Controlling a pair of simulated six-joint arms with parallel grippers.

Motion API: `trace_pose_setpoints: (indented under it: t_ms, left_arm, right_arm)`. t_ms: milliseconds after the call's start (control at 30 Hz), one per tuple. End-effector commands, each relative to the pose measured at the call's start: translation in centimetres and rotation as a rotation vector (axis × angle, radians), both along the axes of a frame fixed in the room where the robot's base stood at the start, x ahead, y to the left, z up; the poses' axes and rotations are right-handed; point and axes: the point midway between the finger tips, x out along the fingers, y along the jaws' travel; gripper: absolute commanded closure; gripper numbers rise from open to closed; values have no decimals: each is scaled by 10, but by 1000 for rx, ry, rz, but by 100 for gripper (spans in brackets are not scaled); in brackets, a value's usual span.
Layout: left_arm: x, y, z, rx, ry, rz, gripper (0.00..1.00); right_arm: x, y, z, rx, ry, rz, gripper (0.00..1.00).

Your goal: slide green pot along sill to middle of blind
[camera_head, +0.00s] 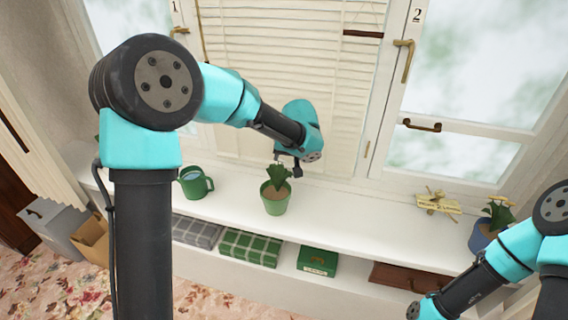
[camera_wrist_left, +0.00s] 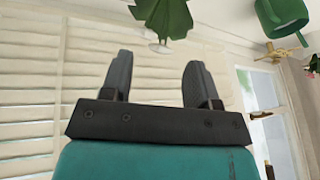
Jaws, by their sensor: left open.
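The green pot (camera_head: 275,198) stands upright on the white sill (camera_head: 340,212), below the blind, with a leafy plant rising from it. The white slatted blind (camera_head: 345,75) hangs in the middle window behind it. My left gripper (camera_head: 288,170) is just above and behind the pot, by the plant's leaves. In the left wrist view my left gripper (camera_wrist_left: 160,72) has its two fingers apart with nothing between them. Green leaves (camera_wrist_left: 163,16) show just beyond the fingertips there. My right arm is at the lower right in the head view, its fingers out of sight.
A green watering can (camera_head: 194,183) stands on the sill left of the pot. The sill between pot and sign is clear. Folded cloths and boxes fill the shelf below.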

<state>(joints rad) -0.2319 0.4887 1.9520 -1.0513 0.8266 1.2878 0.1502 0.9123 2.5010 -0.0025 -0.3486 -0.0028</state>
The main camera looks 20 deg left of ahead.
Motion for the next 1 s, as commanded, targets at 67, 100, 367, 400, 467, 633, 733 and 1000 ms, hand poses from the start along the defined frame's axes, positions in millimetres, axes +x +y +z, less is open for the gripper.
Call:
trace_pose_setpoints:
  t_ms: [67, 100, 367, 400, 467, 633, 733, 1000]
  left_arm:
    - [-4, -5, 16, 0, -4, -1, 45]
    - [-7, -8, 23, -2, -4, -1, 45]
    - [-19, -20, 61, 0, -2, -1, 45]
    - [-21, -21, 64, 0, -2, -1, 45]
    - [-22, -22, 68, -1, -1, -1, 45]
    - [-24, -23, 72, -1, 1, 1, 45]
    - [-24, -23, 72, 0, 1, 0, 45]
    - [-24, -23, 71, 0, 2, -1, 45]
  right_arm:
    - [0, 0, 0, 0, 0, 0, 100]
    - [0, 0, 0, 0, 0, 0, 100]
    - [0, 0, 0, 0, 0, 0, 100]
    - [0, 0, 0, 0, 0, 0, 100]
    - [0, 0, 0, 0, 0, 0, 100]
    - [0, 0, 0, 0, 0, 0, 100]
    - [0, 0, 0, 0, 0, 0, 100]
    - [0, 0, 0, 0, 0, 0, 100]
